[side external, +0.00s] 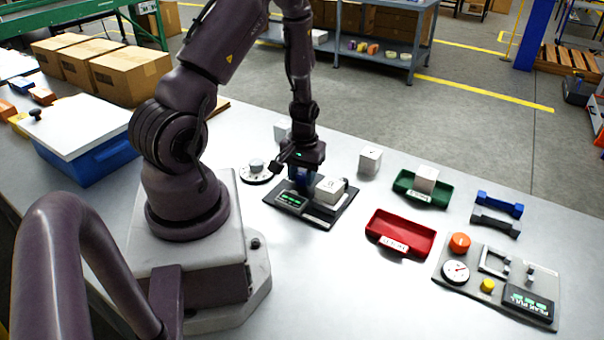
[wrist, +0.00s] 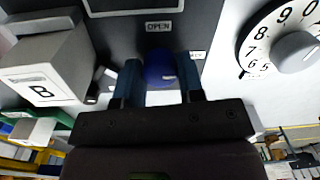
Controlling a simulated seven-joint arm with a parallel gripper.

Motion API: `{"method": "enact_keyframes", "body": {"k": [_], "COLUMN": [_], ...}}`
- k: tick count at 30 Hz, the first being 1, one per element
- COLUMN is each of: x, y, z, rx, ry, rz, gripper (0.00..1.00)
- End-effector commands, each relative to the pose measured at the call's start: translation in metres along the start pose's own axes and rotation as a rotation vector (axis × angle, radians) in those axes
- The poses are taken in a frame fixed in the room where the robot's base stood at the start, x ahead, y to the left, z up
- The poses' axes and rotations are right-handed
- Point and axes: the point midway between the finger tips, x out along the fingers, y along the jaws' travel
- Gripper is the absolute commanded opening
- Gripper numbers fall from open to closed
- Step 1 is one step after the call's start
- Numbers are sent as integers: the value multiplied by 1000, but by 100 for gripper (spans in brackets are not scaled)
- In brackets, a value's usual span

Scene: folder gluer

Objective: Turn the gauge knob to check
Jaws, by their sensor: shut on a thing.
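A black gauge plate (side external: 341,216) with a lit green display (side external: 290,199) lies on the bench beside my base. In the wrist view a round blue knob (wrist: 160,70) sits on this dark plate (wrist: 205,22), next to a label reading OPEN (wrist: 158,27). A second small label (wrist: 197,55) is to its right, too small to read. My gripper (wrist: 160,78) is shut on the blue knob, one blue finger on each side. In the side view my gripper (side external: 302,178) is low over the plate and mostly hides the knob.
A box marked B (wrist: 45,75) stands close left of my fingers. A white numbered dial (wrist: 290,45) is close right. A white cube (side external: 370,161), green tray (side external: 408,191), red tray (side external: 385,228) and control panel (side external: 468,285) lie farther right.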

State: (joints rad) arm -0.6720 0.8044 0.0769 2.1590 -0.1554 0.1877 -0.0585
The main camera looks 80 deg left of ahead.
Motion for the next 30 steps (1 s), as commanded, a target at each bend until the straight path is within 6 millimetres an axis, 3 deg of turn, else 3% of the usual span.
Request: {"method": "enact_keyframes", "body": {"k": [13,14,17,26,30], "x": [-1,-1,-1,-2,-13], "y": [0,0,0,0,0], "z": [0,0,0,0,-1], "rx": [12,12,12,11,11], "ry": [2,2,2,1,5], "rz": [-1,-1,-1,0,0], "gripper": [12,38,61,61,61]}}
